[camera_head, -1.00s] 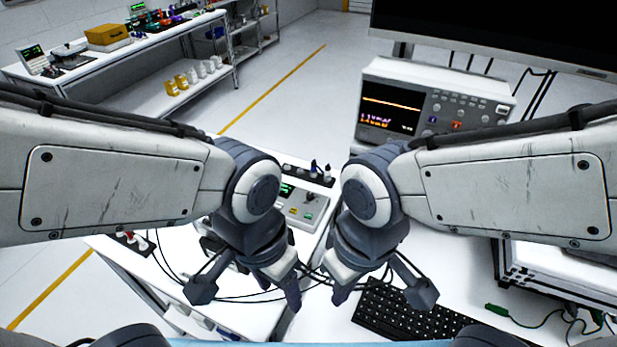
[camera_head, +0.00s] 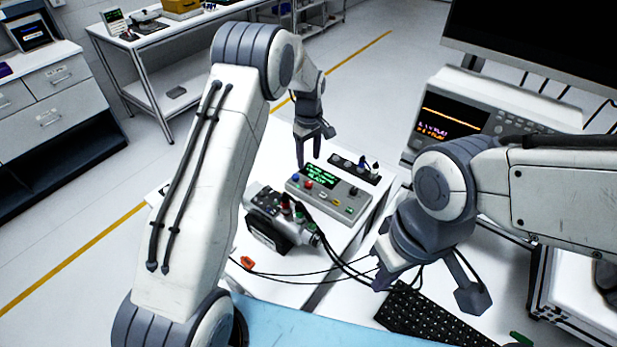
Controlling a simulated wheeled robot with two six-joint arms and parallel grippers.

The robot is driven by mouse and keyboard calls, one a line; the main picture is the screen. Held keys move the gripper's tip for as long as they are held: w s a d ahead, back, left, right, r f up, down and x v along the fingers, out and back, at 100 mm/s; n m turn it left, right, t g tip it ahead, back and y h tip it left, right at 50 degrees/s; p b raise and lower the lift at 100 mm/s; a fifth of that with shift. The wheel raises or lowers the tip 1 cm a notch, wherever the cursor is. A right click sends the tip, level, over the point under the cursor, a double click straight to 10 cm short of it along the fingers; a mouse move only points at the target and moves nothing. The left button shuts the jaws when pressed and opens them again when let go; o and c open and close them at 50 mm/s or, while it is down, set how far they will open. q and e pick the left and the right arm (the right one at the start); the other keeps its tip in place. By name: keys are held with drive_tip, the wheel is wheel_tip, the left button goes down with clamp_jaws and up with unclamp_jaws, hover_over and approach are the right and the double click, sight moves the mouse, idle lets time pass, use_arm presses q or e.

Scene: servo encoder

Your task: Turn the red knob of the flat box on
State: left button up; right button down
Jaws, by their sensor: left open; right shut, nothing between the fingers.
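The flat box (camera_head: 322,196) is a light grey control box with a lit green text display, lying on the white table near the middle of the view. A small red knob (camera_head: 308,184) sits on its top, below the display and beside a blue knob (camera_head: 296,177). My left gripper (camera_head: 309,158) is open, pointing down above the far left side of the box. Its fingers seem apart from the knob, though the height is hard to judge.
A servo motor unit (camera_head: 275,222) with cables stands just in front of the box. A dark strip with small parts (camera_head: 354,168) lies behind it. A black keyboard (camera_head: 430,325) is at the front right, and an oscilloscope (camera_head: 480,112) stands behind at right.

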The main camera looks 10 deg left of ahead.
sight(309, 183)
use_arm(q)
wheel_tip(309, 183, down, 9)
drive_tip(key=p, duration=0.3)
drive_tip(key=shift+f+p, duration=0.3)
drive_tip(key=shift+f, duration=0.3)
drive_tip(key=shift+c, duration=0.3)
clamp_jaws()
